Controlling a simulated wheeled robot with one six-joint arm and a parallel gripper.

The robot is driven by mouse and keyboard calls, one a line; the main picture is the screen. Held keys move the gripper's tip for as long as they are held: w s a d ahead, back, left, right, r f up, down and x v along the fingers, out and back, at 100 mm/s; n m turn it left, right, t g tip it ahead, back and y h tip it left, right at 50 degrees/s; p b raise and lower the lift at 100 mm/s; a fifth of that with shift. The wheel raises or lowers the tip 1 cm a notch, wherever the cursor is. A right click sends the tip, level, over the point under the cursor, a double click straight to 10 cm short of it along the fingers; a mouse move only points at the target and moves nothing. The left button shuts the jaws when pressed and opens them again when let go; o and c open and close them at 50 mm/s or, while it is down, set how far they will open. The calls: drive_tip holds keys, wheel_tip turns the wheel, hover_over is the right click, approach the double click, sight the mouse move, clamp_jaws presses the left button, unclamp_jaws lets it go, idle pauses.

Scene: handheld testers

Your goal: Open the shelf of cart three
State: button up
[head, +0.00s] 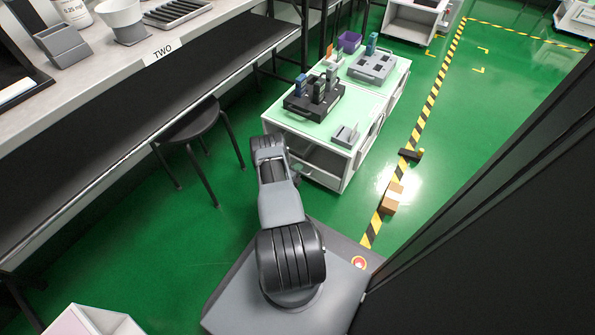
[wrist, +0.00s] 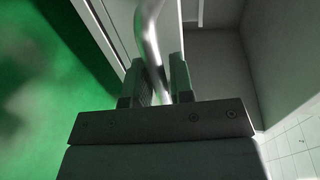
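A white cart (head: 318,146) with a pale green top stands in front of my arm in the head view. Its near face shows an open recess and white panels; no number on it is readable. My gripper is at this near face in the head view, mostly hidden behind my arm. In the wrist view, a curved metal handle (wrist: 151,40) runs between the two fingers of my gripper (wrist: 158,80). The fingers are close to the bar on both sides, but I cannot tell whether they press on it. A white panel (wrist: 105,25) lies beside the handle.
On the cart top are a dark tester block (head: 313,103), a grey tester (head: 373,65) and a small grey holder (head: 346,135). A black stool (head: 190,123) and a long bench stand left. A brown box (head: 391,198) lies on the striped floor line.

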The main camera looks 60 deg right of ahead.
clamp_jaws()
